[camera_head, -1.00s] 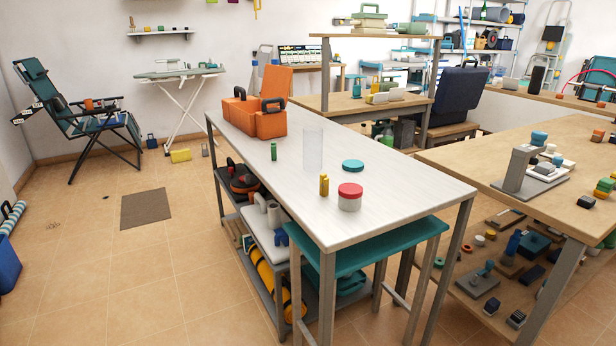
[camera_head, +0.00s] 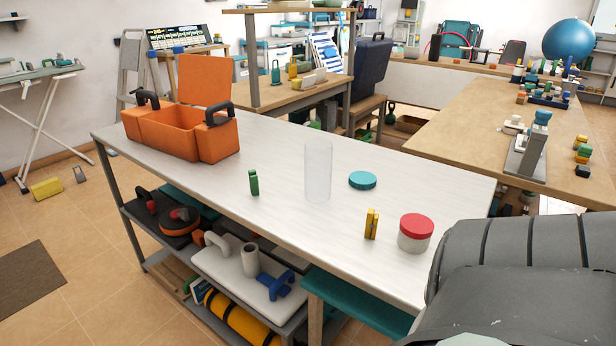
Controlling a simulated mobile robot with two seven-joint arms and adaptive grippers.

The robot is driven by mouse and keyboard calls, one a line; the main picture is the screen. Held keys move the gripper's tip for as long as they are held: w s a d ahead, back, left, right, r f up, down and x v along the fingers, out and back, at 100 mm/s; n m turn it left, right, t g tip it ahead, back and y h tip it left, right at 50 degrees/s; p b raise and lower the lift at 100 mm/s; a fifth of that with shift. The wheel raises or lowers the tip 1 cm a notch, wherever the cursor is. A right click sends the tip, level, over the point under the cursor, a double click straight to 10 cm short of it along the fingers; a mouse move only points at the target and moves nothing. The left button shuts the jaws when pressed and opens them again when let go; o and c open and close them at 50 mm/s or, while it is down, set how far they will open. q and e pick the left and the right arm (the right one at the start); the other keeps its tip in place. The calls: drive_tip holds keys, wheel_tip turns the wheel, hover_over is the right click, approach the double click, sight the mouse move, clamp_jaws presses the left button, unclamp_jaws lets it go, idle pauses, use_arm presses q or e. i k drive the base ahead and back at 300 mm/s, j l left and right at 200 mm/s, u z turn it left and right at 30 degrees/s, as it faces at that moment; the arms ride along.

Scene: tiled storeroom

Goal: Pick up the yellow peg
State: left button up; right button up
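The yellow peg (camera_head: 371,224) stands upright on the white-topped table (camera_head: 280,221), near its front edge. A jar with a red lid (camera_head: 416,232) stands just to its right, apart from it. A green peg (camera_head: 254,182) stands further left on the same table. A clear cylinder (camera_head: 318,172) and a teal lid (camera_head: 362,180) are behind the yellow peg. A grey part of mine fills the lower right corner. Neither gripper shows in the view.
An open orange toolbox (camera_head: 181,133) sits at the table's far left end. A teal stool (camera_head: 362,302) stands under the front right of the table. A wooden workbench (camera_head: 460,115) with small parts is on the right. Tabletop around the peg's left is bare.

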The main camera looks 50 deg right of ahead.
sight(372, 223)
drive_tip(key=i+j+z, duration=0.25)
drive_tip(key=i, duration=0.35)
drive_tip(key=i+j+z, duration=0.25)
drive_tip(key=i+j, duration=0.2)
drive_tip(key=i+z, duration=0.15)
drive_tip(key=z, duration=1.7)
